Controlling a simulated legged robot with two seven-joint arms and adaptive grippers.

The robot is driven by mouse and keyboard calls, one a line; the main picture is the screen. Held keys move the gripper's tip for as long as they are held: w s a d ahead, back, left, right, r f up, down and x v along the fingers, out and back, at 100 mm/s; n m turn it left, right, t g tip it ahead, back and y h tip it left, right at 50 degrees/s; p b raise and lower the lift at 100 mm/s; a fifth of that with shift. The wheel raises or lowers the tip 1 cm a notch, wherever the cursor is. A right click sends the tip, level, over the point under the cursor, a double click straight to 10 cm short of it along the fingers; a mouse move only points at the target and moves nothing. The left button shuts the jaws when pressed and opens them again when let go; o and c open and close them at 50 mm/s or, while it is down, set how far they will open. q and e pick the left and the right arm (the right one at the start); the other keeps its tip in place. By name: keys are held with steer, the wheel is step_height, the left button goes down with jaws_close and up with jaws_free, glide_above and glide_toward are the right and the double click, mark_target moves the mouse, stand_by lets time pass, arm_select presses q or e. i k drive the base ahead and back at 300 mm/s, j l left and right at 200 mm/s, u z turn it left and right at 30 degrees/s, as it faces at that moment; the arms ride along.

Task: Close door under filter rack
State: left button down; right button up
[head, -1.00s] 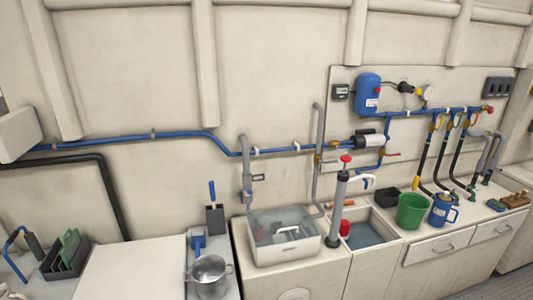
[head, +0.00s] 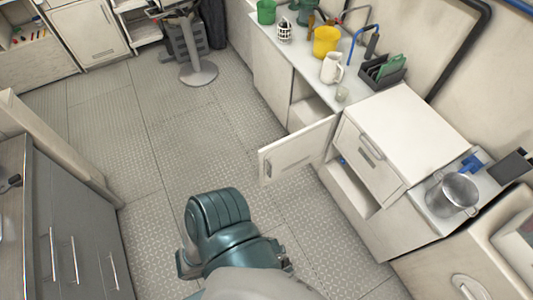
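A white cabinet door (head: 297,150) stands open in the head view, swung out from the counter into the aisle. Its handle (head: 268,168) is near its free left edge. The open cabinet space (head: 314,108) shows behind it, under the counter. A dark rack with green plates (head: 382,74), which looks like the filter rack, stands on the counter above and to the right of the door. A teal part of my own arm (head: 225,230) reaches in from the bottom, apart from the door. Neither gripper's fingers show.
An open space shows below the drawer front (head: 370,157), right of the door. A pot (head: 452,195) stands on the right counter. Grey drawers (head: 70,235) line the left. The patterned floor (head: 165,140) between is clear. A pedestal (head: 199,72) stands farther back.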

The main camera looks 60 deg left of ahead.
mark_target(283, 157)
steer(key=u, duration=1.65)
